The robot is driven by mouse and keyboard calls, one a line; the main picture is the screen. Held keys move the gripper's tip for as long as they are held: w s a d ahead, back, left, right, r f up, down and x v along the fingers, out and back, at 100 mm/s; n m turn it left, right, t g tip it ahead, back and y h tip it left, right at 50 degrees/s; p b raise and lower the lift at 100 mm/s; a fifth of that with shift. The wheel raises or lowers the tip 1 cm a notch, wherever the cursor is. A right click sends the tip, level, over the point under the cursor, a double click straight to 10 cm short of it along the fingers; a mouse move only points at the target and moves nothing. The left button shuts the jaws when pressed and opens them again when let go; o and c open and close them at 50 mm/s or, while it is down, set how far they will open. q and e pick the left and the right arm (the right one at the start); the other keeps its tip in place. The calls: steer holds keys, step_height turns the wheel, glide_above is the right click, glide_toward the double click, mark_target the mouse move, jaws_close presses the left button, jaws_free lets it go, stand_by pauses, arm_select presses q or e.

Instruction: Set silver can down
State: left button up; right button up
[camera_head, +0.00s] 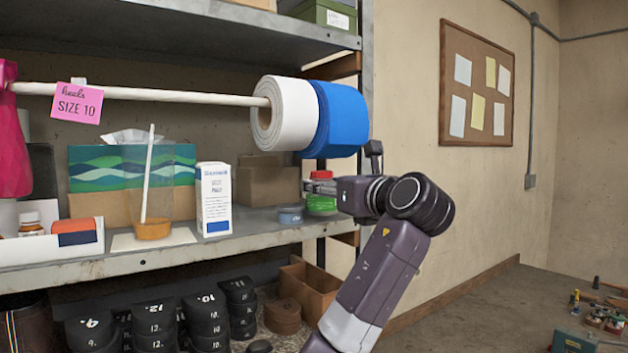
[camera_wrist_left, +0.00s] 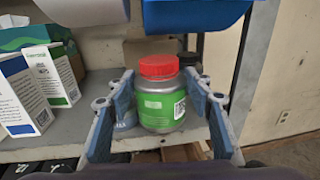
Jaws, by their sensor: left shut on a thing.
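A jar (camera_head: 321,204) with a red lid, a green label and a greyish body is at the right end of the metal shelf. No other can in view is plainly silver. My left gripper (camera_head: 312,187) reaches it from the right. In the left wrist view, the jar (camera_wrist_left: 160,100) is upright between the two finger pads of my left gripper (camera_wrist_left: 158,90), which is shut on it. The jar's base is at or just above the shelf; I cannot tell whether it touches. My right gripper is not in view.
A small blue-grey tin (camera_head: 290,215) stands just left of the jar. A white box (camera_head: 214,198) is further left on the shelf (camera_head: 258,232). White and blue rolls (camera_head: 340,118) hang on a rod above. Bare shelf lies between box and tin.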

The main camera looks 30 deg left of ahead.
mark_target(316, 180)
arm_select(q)
steer(key=shift+w+a+r+p, duration=0.2)
steer(key=shift+w+a+p, duration=0.15)
steer(key=shift+a, duration=0.1)
steer(key=p+x, duration=0.2)
steer(key=x, duration=0.1)
steer(key=shift+a+r, duration=0.1)
steer(key=shift+w+a+f+p, duration=0.1)
steer(key=shift+a+f+p, duration=0.05)
steer(key=shift+f, duration=0.3)
steer(key=shift+w+a+f+p, duration=0.1)
steer(key=shift+a+f+p, duration=0.05)
steer(key=shift+f, duration=0.45)
steer(key=shift+s+d, duration=0.1)
steer(key=shift+d, duration=0.2)
steer(key=o, duration=1.3)
steer(key=shift+a+f, duration=0.1)
steer(key=shift+a, duration=0.05)
steer(key=shift+o, duration=0.2)
